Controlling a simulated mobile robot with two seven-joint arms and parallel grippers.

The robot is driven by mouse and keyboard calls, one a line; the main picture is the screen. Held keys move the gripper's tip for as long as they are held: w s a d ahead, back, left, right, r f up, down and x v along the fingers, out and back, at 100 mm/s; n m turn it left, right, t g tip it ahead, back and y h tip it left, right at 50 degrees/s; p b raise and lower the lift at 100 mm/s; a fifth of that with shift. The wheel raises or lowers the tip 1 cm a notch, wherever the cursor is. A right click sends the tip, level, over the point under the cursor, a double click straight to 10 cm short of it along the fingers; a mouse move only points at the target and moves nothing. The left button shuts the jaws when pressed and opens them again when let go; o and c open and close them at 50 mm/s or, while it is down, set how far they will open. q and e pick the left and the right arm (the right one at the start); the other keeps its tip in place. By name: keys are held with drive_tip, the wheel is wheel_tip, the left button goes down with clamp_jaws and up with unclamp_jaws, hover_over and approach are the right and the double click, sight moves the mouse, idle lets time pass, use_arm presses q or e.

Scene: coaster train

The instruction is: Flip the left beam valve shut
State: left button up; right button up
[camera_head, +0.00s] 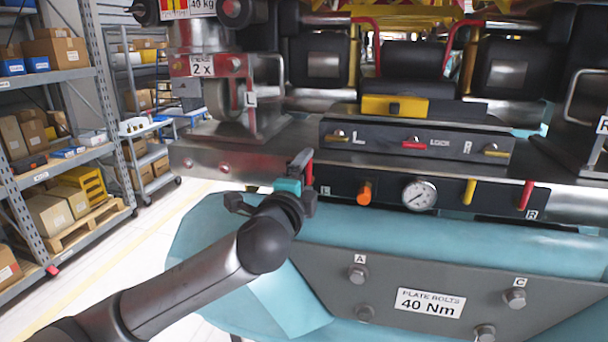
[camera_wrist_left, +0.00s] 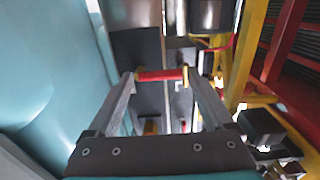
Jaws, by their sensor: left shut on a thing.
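The left beam valve has a red lever (camera_head: 309,167) at the left end of the lower black panel, beside a label that looks like L. My left gripper (camera_head: 302,165) is at this lever, with its arm coming in from the lower left. In the left wrist view the red lever (camera_wrist_left: 160,75) spans the space between the fingertips of my left gripper (camera_wrist_left: 159,77), which is shut on it. In the head view the visible part of the lever stands roughly upright. The gripper partly hides the lever and its pivot. My right gripper is not in view.
The lower panel (camera_head: 340,187) also carries an orange knob (camera_head: 364,193), a pressure gauge (camera_head: 419,196), a yellow lever (camera_head: 469,191) and a right red lever (camera_head: 526,195). A switch panel (camera_head: 370,155) sits above. A teal body with a grey bolted plate (camera_head: 390,270) lies below. Shelves (camera_head: 55,160) stand left.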

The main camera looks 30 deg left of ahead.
use_arm(q)
drive_tip(key=shift+r, duration=0.15)
idle(0.3)
drive_tip(key=o, duration=1.1)
drive_tip(key=shift+w, duration=0.1)
